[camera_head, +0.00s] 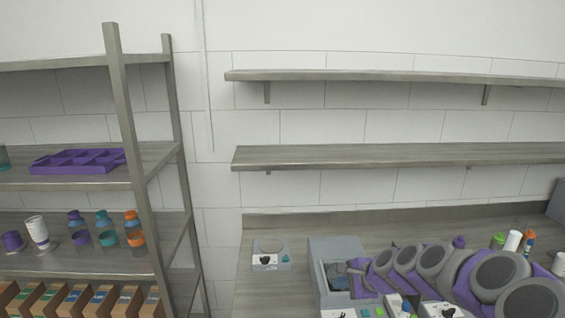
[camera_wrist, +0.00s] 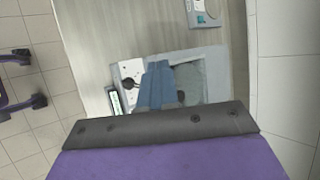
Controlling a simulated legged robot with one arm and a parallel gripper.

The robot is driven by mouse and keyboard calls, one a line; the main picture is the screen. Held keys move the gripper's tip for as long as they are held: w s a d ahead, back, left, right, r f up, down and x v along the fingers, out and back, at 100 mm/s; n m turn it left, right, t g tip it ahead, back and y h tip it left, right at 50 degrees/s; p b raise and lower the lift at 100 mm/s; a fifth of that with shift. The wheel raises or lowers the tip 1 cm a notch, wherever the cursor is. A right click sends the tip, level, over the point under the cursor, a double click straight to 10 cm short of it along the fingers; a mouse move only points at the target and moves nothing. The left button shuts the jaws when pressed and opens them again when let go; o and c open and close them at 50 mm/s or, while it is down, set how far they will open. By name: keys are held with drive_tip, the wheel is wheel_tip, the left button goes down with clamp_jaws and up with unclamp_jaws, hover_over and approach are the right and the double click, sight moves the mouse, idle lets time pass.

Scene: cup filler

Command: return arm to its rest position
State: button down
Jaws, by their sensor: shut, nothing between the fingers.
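My arm (camera_head: 438,262), grey and purple with round joints, reaches across the counter from the lower right in the head view. My gripper (camera_head: 338,274) is at its left end, over or in front of the grey box-shaped machine (camera_head: 337,245). In the wrist view my gripper (camera_wrist: 157,68) shows as blue-grey fingers pressed together, with nothing between them. The gap between fingertips and machine cannot be judged.
A small control box (camera_head: 270,258) stands on the counter (camera_head: 255,225) left of the machine. Bottles and cups (camera_head: 512,241) stand behind my arm at right. Two wall shelves (camera_head: 400,155) are empty. The left rack (camera_head: 80,262) holds cups, bottles, boxes and a purple tray (camera_head: 78,161).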

drive_tip(key=s+a+r+n+g, duration=0.2)
drive_tip(key=s+a+n, duration=0.1)
drive_tip(key=s, duration=0.4)
drive_tip(key=s+a+r+n+g+h, duration=0.1)
drive_tip(key=s+a+r+n, duration=0.1)
drive_tip(key=s+a+n, duration=0.3)
drive_tip(key=s+a+r+n+g, duration=0.2)
drive_tip(key=s, duration=0.6)
drive_tip(key=s+d+f+n+g+h, duration=0.1)
drive_tip(key=s+d+n+h, duration=0.1)
drive_tip(key=s, duration=0.9)
drive_tip(key=s+d+n+g+h, duration=0.2)
drive_tip(key=s+d+n, duration=0.2)
drive_tip(key=s, duration=0.8)
drive_tip(key=shift+s+d+f+g+h, duration=0.25)
drive_tip(key=shift+d+f+g+h, duration=0.05)
drive_tip(key=shift+d+f, duration=0.05)
